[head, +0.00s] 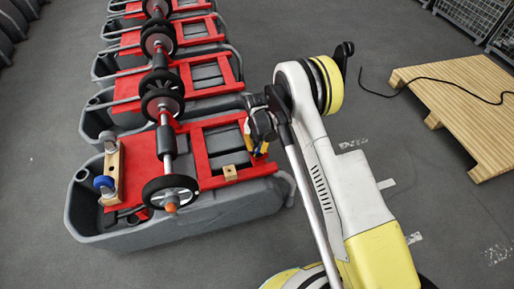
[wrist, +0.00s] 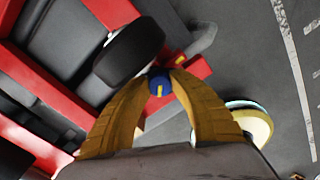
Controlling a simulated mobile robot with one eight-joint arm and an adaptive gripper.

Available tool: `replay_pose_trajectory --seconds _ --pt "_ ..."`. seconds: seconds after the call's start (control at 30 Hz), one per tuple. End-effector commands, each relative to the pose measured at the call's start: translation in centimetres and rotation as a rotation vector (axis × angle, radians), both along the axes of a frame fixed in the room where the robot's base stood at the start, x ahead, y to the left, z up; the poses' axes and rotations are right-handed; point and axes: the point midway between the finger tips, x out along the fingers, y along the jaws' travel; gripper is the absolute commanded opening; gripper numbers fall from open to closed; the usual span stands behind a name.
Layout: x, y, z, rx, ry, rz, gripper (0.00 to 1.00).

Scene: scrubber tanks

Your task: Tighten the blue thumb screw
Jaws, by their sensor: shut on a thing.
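The blue thumb screw (wrist: 159,84) shows in the wrist view, with a yellow mark on its head. My gripper (wrist: 163,76) has its two ochre fingers shut on the screw, one on each side. In the head view my gripper (head: 261,149) is over the right end of the nearest red frame (head: 205,152). The screw cannot be made out there. The part that the screw sits in is mostly hidden by the fingers and the screw head.
A black wheel (wrist: 130,50) is close beside the fingertips in the wrist view. The red frame lies on a grey tank (head: 180,232), with several similar tanks behind. A small wooden block (head: 230,172) is near my gripper. A wooden pallet (head: 465,100) lies at the right.

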Motion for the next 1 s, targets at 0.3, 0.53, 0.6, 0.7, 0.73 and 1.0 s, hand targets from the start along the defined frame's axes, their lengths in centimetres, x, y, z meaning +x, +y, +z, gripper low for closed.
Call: replay_pose_trajectory --seconds 0.3,0.53,0.6,0.7,0.73,1.0 --pt "0.0 0.0 0.0 0.0 -0.001 -0.061 0.0" --pt "0.0 0.0 0.0 0.0 -0.001 -0.06 0.5" --pt "0.0 0.0 0.0 0.0 -0.001 -0.06 0.5" --pt "0.0 0.0 0.0 0.0 0.0 -0.06 0.5" --pt "0.0 0.0 0.1 0.0 0.0 -0.06 0.5" --pt "0.0 0.0 3.8 0.0 -0.001 -0.06 0.5"
